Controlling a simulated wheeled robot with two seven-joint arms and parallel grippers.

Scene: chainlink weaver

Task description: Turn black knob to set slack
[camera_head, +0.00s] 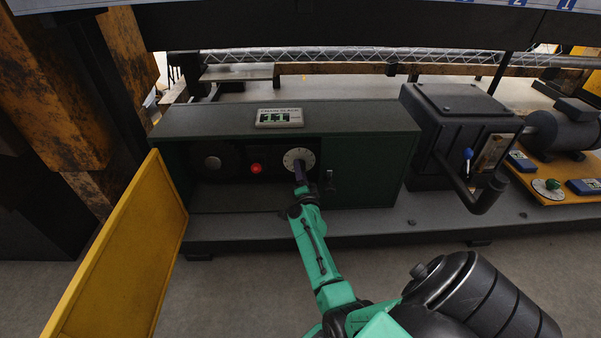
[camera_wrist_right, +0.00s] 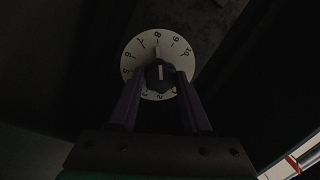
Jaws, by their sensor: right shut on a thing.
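The black knob (camera_wrist_right: 160,74) sits at the middle of a round white numbered dial, with its white pointer line upward near the 8 in the right wrist view. My right gripper (camera_wrist_right: 160,80) is shut on the knob, one finger on each side. In the head view my right gripper (camera_head: 300,172) reaches up to the dial from below and hides the knob. A small display (camera_head: 280,117) labelled for chain slack stands on the cabinet top; its digits look like 11. My left gripper is not in view.
A red button (camera_head: 255,168) and a grey round part (camera_head: 212,162) are left of the dial. A dark latch (camera_head: 330,180) is close to its right. A yellow door (camera_head: 120,255) stands open at the left. A black box with a crank (camera_head: 482,195) stands right.

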